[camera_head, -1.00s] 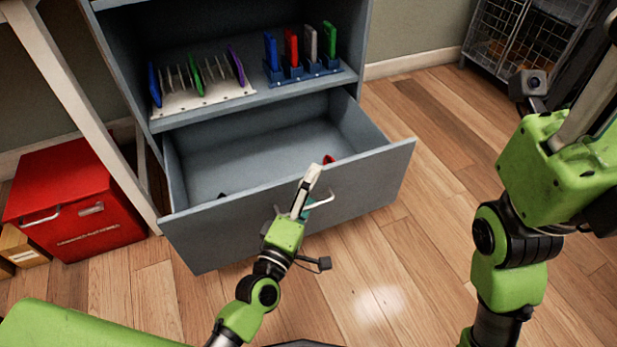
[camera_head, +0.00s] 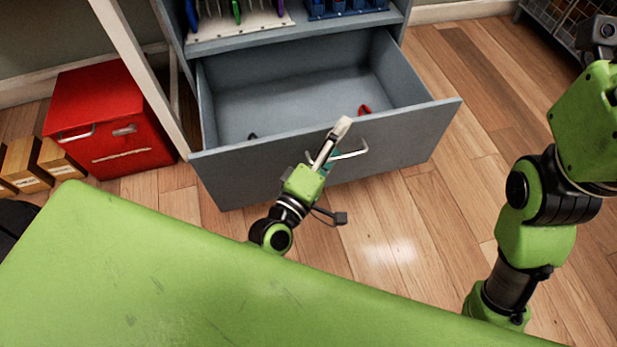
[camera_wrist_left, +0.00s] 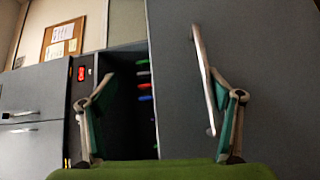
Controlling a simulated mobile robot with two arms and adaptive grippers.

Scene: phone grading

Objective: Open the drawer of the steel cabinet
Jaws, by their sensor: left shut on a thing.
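The grey steel cabinet (camera_head: 300,26) stands at the top centre of the head view. Its drawer (camera_head: 320,160) is pulled out, with its inside showing. The pale bar handle (camera_head: 352,154) is on the drawer front. In the left wrist view the handle (camera_wrist_left: 203,75) crosses beside the right-hand finger of my left gripper (camera_wrist_left: 160,100), and the fingers partly hide the contact. My right arm stands at the right of the head view, with its gripper out of frame.
Inside the drawer lie a small red thing (camera_head: 364,109) and a small dark thing (camera_head: 252,136). A red box (camera_head: 110,120) and wooden boxes (camera_head: 30,165) stand at the left. A wire cage (camera_head: 560,20) is at the top right. Wooden floor is clear right of the drawer.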

